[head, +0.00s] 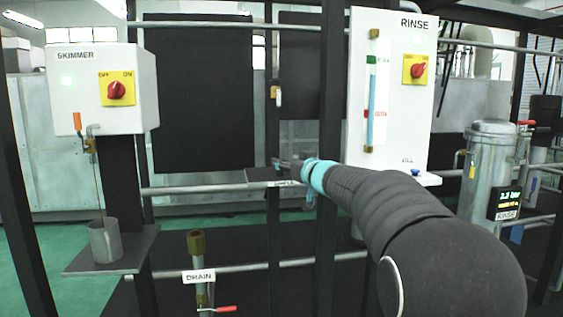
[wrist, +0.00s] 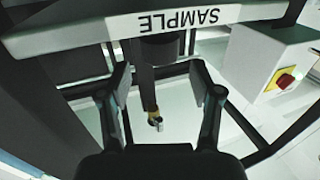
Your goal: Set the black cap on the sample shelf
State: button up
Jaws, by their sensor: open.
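The sample shelf (wrist: 70,38) crosses the top of the wrist view, its SAMPLE label upside down. A short dark cylinder (wrist: 160,50), which looks like the black cap, shows at the shelf just past the label. It appears to stand on the shelf, but its base is hidden behind the label edge. My gripper (wrist: 162,80) is open, one finger on each side of the cylinder in the picture, with visible gaps. In the head view the gripper (head: 288,163) is at the small shelf (head: 258,175); the cap cannot be made out there.
A dark upright post with a small brass valve (wrist: 155,118) stands behind the shelf. The RINSE panel (head: 400,120) is right of the gripper, the SKIMMER box (head: 75,90) far left. Pipe rails (head: 200,190) run beside the shelf.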

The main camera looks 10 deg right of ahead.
jog(key=v, duration=0.7)
jog(key=shift+s, duration=0.3)
jog(key=shift+d, duration=0.1)
jog(key=shift+r, duration=0.1)
jog(key=s+d+f+m+g+h, duration=0.2)
jog(key=s+f+m+h, duration=0.15)
jog(key=s, duration=0.45)
jog(key=s+d+f+m+g+h, duration=0.1)
jog(key=s+f+m+h, duration=0.1)
jog(key=s+f+h, duration=0.45)
jog(key=s+a+f+g+y, duration=0.1)
jog(key=s+a+f+g, duration=0.1)
jog(key=s+f, duration=0.3)
jog(key=s+a+f+n+g+y, duration=0.1)
jog(key=s+f, duration=0.4)
jog(key=s, duration=0.7)
jog(key=s+a+f+n+g+y, duration=0.1)
jog(key=s+a+f+g, duration=0.3)
jog(key=s, duration=0.4)
jog(key=shift+s+a+f+g+y, duration=0.25)
jog(key=shift+s+f+g+y, duration=0.1)
jog(key=shift+f+g+y, duration=0.45)
